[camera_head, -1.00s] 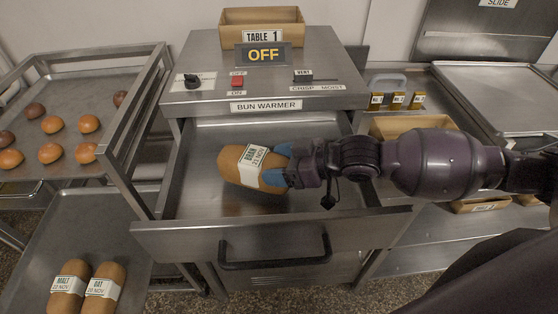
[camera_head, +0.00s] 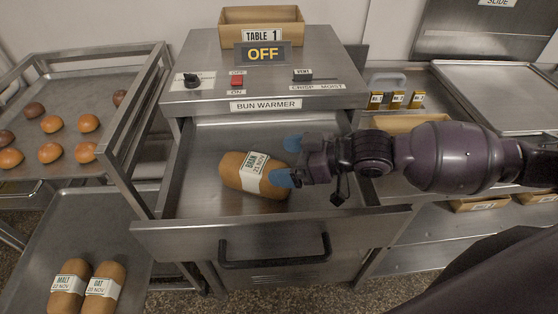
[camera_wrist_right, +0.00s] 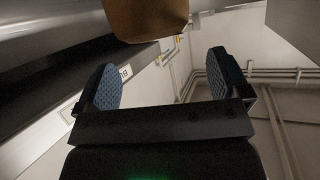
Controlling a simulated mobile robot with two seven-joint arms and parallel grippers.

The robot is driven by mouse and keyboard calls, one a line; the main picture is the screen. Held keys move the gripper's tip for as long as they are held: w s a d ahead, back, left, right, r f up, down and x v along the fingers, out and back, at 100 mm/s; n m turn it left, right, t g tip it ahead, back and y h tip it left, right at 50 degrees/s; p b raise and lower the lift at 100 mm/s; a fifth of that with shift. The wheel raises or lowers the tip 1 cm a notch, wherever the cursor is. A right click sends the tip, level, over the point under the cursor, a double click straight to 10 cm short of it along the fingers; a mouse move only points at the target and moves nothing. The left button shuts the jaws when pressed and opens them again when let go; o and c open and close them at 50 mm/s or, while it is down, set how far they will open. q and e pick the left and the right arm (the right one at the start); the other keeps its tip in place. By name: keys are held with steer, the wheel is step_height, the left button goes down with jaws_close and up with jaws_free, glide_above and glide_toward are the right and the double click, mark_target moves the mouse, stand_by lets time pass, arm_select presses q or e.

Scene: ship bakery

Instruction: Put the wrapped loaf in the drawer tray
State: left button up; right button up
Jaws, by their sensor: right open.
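The wrapped loaf (camera_head: 251,175), brown with a white paper band, lies in the open drawer tray (camera_head: 200,205) of the bun warmer. It rests on the drawer floor, somewhat left of the middle. My right gripper (camera_head: 286,160) is open with blue fingertips at the loaf's right end. I cannot tell whether a fingertip still touches the loaf. The right wrist view shows both blue pads (camera_wrist_right: 165,80) apart with nothing between them, and a brown rounded end, likely the loaf (camera_wrist_right: 146,18), beyond them at the top. My left gripper is not in view.
The bun warmer (camera_head: 265,75) has an OFF sign and a cardboard box (camera_head: 262,18) on top. The drawer handle (camera_head: 274,262) faces me. At left are a rack tray of buns (camera_head: 88,75) and two more wrapped loaves (camera_head: 85,285). Small jars (camera_head: 397,100) stand at right.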

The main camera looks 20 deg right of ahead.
steer(key=shift+v, duration=2.85)
